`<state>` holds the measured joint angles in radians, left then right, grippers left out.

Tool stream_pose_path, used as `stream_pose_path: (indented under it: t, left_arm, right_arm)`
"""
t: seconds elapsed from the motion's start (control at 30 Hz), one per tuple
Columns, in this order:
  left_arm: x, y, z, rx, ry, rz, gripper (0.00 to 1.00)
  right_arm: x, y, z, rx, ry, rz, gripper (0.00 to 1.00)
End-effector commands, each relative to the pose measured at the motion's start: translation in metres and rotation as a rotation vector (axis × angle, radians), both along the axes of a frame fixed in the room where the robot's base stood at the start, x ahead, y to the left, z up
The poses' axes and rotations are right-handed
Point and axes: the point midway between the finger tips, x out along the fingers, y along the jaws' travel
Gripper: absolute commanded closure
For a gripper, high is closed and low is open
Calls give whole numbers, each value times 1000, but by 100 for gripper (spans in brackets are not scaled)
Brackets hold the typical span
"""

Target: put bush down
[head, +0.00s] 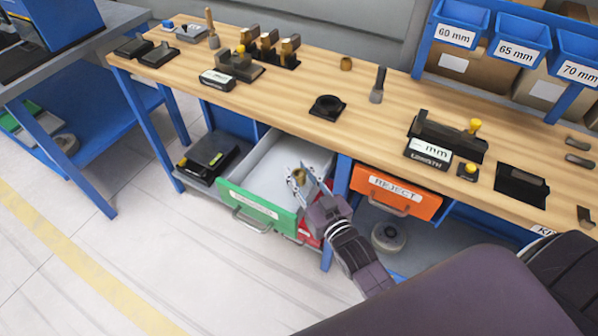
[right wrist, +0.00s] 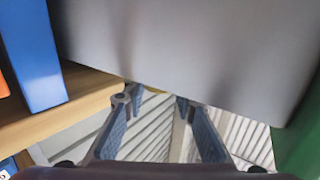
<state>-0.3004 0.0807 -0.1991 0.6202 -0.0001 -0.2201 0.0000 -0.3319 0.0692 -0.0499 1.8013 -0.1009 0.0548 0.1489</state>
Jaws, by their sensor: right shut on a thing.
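My right gripper (head: 304,178) is shut on a small brass-coloured bush (head: 299,175) over the right part of the open drawer with the green front (head: 262,210). In the right wrist view the gripper's two fingers (right wrist: 160,110) stand apart, with only a yellowish sliver of the bush (right wrist: 153,90) showing between their tips. A large grey panel, seemingly the drawer's wall (right wrist: 200,50), hides the rest. The drawer's pale inside looks otherwise empty where it shows. I cannot tell how far the bush is from the drawer floor. My left gripper is not in view.
A wooden bench top (head: 320,75) holds fixtures, gauges and other bushes. An orange REJECT drawer (head: 397,193) is to the right of the green-fronted drawer, past a blue bench leg (head: 336,187). Dark cases (head: 208,155) lie left of the drawer.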

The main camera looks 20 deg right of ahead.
Motion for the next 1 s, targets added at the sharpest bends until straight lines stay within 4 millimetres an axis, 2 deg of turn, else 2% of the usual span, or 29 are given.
stream_pose_path:
  t: [0.3, 0.33, 0.47, 0.77, 0.9, 1.0]
  left_arm:
    - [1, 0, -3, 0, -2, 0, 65]
    - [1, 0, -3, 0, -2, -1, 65]
    - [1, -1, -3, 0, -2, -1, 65]
    - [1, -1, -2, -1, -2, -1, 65]
    - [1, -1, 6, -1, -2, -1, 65]
    - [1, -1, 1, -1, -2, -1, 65]
  right_arm:
    - [0, 0, -5, 0, -4, 0, 100]
    - [0, 0, -6, 0, -1, 0, 71]
    - [0, 0, -6, 0, -1, 0, 57]
    - [0, 0, -4, 0, -1, 0, 57]
    - [0, 0, 12, 0, -4, 0, 57]
    - [-18, -1, 5, 1, 3, 0, 57]
